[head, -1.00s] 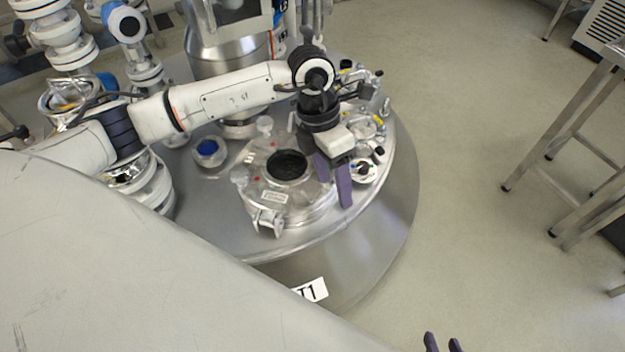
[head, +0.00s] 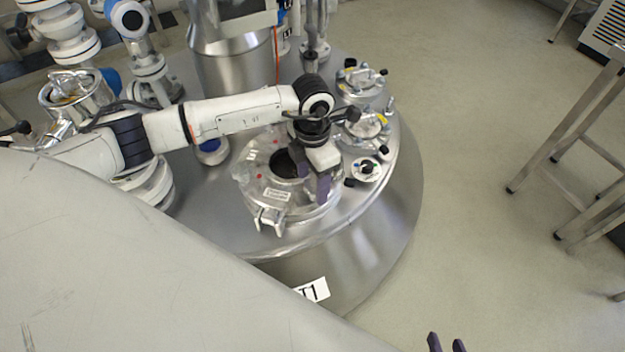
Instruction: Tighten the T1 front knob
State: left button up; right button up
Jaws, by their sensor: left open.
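The vessel marked T1 (head: 313,290) has a round manway lid (head: 262,205) with a dark central glass on its metal top. A metal bracket (head: 270,219) sits at the lid's front edge. A pale knob (head: 241,173) shows faintly at the lid's left rim. I cannot tell which part is the front knob; my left gripper may hide it. My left gripper (head: 324,190) is open, pointing down over the right side of the lid. I cannot tell whether it touches anything. My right gripper (head: 447,343) shows only two fingertips at the bottom edge, apart and empty.
Several fittings stand on the vessel's right side, including a small round port (head: 366,169) near my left gripper. White flanged pipes (head: 68,45) stand at the left. A metal frame table (head: 565,130) is at the right. The floor between is clear.

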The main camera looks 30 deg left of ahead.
pick_arm(q)
jog(key=c, duration=1)
jog(key=shift+c, duration=0.2)
pick_arm(e)
jog(key=shift+s+a+f, duration=0.1)
jog(key=shift+f, duration=0.1)
